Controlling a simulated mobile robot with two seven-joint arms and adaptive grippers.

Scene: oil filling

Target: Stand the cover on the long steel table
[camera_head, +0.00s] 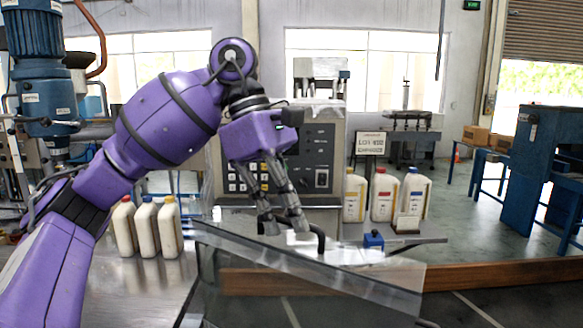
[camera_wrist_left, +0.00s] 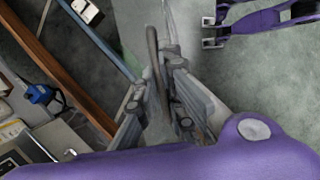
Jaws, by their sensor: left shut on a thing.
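The cover (camera_head: 340,278) is a see-through grey panel with a metallic lower edge, tilted across the middle front of the head view. A dark curved handle (camera_head: 320,241) shows at its top. My left gripper (camera_head: 283,229) is shut on the cover at this handle. In the left wrist view the dark handle (camera_wrist_left: 153,55) runs between the fingers of the left gripper (camera_wrist_left: 172,75). The long steel table (camera_head: 135,290) shows as a shiny surface at the left front. The cover's lower edge is partly hidden, and I cannot tell whether it touches anything.
Three white bottles (camera_head: 146,228) stand on the steel at left. More bottles (camera_head: 383,196) stand behind at right, by a small sign (camera_head: 370,144). A control box (camera_head: 317,165) stands behind my gripper. A brown beam (camera_head: 500,273) runs along the right. A small blue part (camera_head: 373,240) lies near the handle.

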